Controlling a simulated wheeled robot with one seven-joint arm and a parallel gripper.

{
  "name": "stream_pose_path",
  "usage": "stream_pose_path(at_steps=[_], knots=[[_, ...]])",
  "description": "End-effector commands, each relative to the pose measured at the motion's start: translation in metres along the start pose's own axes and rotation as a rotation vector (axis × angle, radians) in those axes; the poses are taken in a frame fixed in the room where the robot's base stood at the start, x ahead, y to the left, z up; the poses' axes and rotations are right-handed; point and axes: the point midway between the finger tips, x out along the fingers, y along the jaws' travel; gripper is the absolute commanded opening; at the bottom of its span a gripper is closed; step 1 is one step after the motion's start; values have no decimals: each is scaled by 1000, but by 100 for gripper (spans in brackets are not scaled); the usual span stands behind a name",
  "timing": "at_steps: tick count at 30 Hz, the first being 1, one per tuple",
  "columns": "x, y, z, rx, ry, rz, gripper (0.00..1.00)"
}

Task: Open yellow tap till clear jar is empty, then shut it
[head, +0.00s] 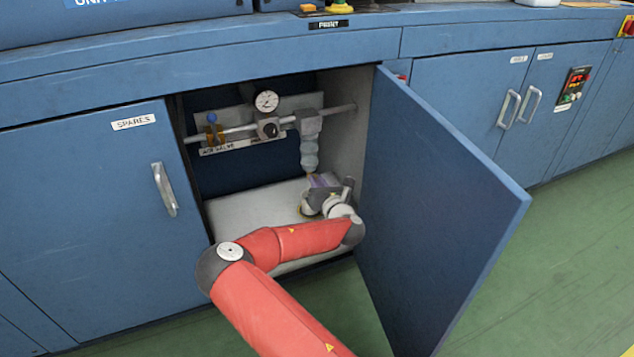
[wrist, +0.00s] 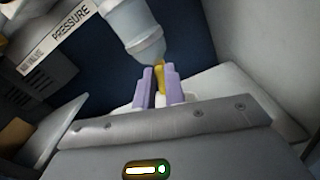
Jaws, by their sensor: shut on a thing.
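The clear jar (head: 309,153) hangs below a grey housing on the pipe inside the open cabinet. In the wrist view the jar (wrist: 138,32) looks pale and rounded; I cannot tell whether it holds liquid. The yellow tap (wrist: 160,76) is at the jar's lower end, between the two purple fingers of my gripper (wrist: 160,86). My gripper (head: 314,179) is shut on the tap from below. The fingers hide part of the tap, so I cannot tell whether it is turned open or shut.
A gauge (head: 267,101), a dark knob (head: 268,128) and a blue-handled valve (head: 213,119) sit left of the jar. The open cabinet door (head: 440,200) stands close to my arm's right. The cabinet floor (head: 245,208) looks mostly clear on the left.

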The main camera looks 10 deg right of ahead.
Motion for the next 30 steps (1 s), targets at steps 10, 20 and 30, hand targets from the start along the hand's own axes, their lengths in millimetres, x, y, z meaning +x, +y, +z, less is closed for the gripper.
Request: stream_pose_path(at_steps=[10, 20, 30], knots=[[0, -3, 0, 196, 0, 0, 0], [0, -3, -1, 256, 1, 1, 0], [0, -3, -1, 256, 1, 1, 14]])
